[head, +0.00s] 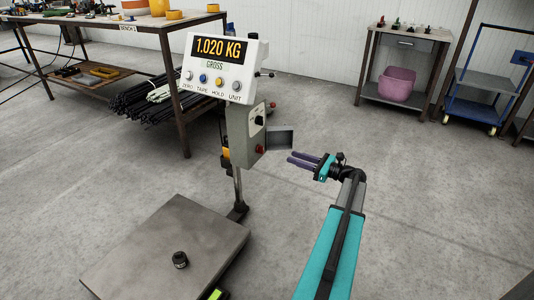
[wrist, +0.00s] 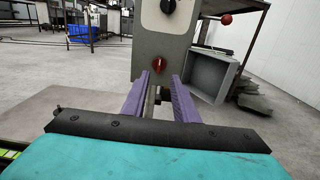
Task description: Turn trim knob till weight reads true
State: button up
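The scale display (head: 218,46) reads 1.020 KG, GROSS. Below it, a grey box (head: 244,133) on the post carries a black knob (head: 259,121) above a red knob (head: 260,149). The black knob (wrist: 168,6) and red knob (wrist: 159,64) also show in the wrist view. I see no readable label saying which is the trim knob. My gripper (head: 290,157) is right of the box, pointing at the red knob. In the wrist view its purple fingers (wrist: 158,82) are open and empty, with the red knob beyond the gap. A dark weight (head: 180,260) stands on the scale's platform (head: 165,220).
An open grey flap or door (head: 279,138) juts right from the box, close to my fingers; it also shows in the wrist view (wrist: 211,74). A workbench (head: 150,25) stands behind left, and a small table (head: 408,45) at back right.

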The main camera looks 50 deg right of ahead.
aim_at(261, 150)
jog(key=shift+w, duration=0.1)
dwell(0.3)
jog(key=b+x, duration=0.4)
jog(key=x, duration=0.9)
jog(key=shift+w, duration=0.3)
